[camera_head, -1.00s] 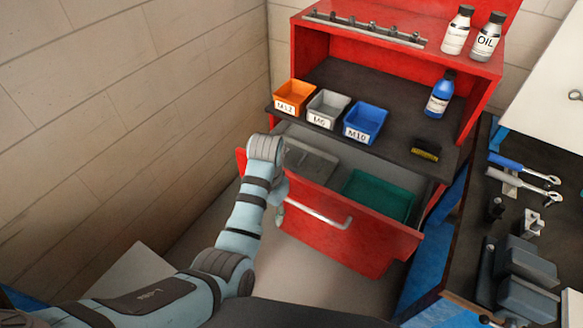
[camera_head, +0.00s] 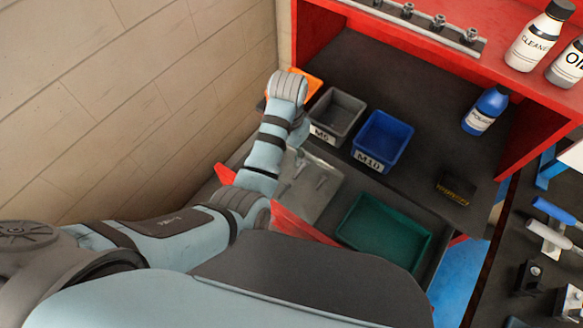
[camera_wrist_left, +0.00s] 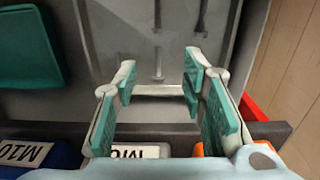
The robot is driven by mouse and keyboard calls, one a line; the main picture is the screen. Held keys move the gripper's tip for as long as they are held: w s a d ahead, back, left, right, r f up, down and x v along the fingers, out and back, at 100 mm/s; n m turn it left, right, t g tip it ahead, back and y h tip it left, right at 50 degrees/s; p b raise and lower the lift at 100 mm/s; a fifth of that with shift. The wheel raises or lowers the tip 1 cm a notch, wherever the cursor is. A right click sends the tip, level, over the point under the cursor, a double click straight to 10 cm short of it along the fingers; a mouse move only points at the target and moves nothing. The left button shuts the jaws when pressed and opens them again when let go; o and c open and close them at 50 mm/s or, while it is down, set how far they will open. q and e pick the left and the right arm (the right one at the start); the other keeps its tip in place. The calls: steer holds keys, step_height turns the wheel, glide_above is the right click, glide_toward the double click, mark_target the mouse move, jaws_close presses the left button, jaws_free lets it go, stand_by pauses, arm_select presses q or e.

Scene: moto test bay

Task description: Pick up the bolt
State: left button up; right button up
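In the head view, thin grey bolts lie in the grey compartment (camera_head: 325,205) of the open red drawer; one bolt (camera_head: 300,165) lies below my left wrist. In the head view my left wrist hides most of this gripper. My right gripper is not in view.
Above the drawer, a shelf holds an orange bin (camera_head: 306,84), a grey M6 bin (camera_head: 337,117) and a blue M10 bin (camera_head: 383,141), close to my left wrist. A green tray (camera_head: 385,234) sits in the drawer.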

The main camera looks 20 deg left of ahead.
arm_select(q)
step_height(320, 180, down, 4)
steer(key=b, duration=0.2)
glide_above(289, 183)
steer(key=s, duration=0.2)
steer(key=f, duration=0.4)
steer(key=shift+w+a, duration=0.1)
steer(key=shift+w, duration=0.15)
steer(key=f, duration=0.1)
steer(key=w+f+b, duration=0.1)
steer(key=f, duration=0.3)
steer(key=shift+w+f+b, duration=0.1)
steer(key=shift+w+b, duration=0.2)
steer(key=shift+w, duration=0.1)
steer(key=shift+w+f, duration=0.1)
steer(key=shift+f, duration=0.3)
steer(key=shift+s+r, duration=0.25)
steer(key=shift+s, duration=0.1)
steer(key=shift+c, duration=1.4)
steer(key=shift+r, duration=0.1)
steer(key=c, duration=0.3)
jaws_close()
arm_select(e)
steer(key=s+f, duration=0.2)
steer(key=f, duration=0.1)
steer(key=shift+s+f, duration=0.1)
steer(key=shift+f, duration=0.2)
